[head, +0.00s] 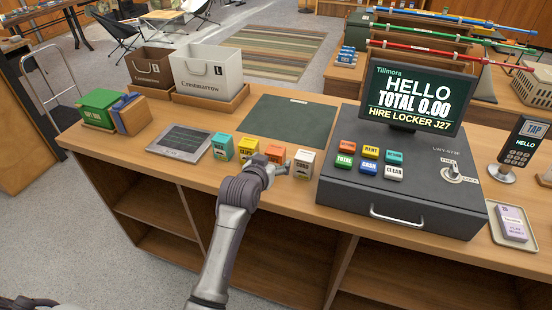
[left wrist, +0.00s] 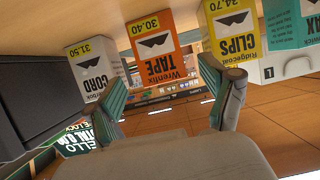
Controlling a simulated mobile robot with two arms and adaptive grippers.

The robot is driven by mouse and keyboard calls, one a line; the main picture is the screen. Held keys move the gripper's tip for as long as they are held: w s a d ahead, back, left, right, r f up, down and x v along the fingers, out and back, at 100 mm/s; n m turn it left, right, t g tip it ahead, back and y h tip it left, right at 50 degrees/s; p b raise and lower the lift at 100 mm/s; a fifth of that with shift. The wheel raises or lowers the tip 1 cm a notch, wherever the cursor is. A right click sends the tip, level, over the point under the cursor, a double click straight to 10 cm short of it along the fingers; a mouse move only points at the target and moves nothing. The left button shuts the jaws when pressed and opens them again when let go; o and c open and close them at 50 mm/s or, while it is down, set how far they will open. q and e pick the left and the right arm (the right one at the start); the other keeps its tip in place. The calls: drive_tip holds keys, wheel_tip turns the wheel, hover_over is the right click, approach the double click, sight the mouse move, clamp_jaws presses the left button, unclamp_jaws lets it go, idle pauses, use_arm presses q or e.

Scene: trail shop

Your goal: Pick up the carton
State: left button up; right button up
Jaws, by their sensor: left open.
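Several small cartons stand in a row on the counter: a teal one (head: 222,149), a yellow CLIPS carton (head: 247,151), an orange TAPE carton (head: 274,153) and a white CORD carton (head: 303,163). My left gripper (head: 279,169) is in front of the orange and white ones, partly covering the orange one. In the left wrist view, which is upside down, the open fingers (left wrist: 162,82) have the orange carton (left wrist: 155,45) beyond and between them, with nothing held. The white carton (left wrist: 95,68) is left and the yellow carton (left wrist: 232,35) right. My right gripper is not seen.
A black cash register (head: 400,195) with a screen (head: 418,98) stands right of the cartons. A dark mat (head: 290,121) lies behind them. A grey panel (head: 180,141), a green box (head: 101,108) and two carrier bags (head: 207,72) are to the left.

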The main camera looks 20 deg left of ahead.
sight(273, 159)
use_arm(q)
drive_tip(key=shift+p+x, duration=0.45)
drive_tip(key=shift+x, duration=2.2)
drive_tip(key=shift+s+a, duration=0.1)
drive_tip(key=c, duration=1.3)
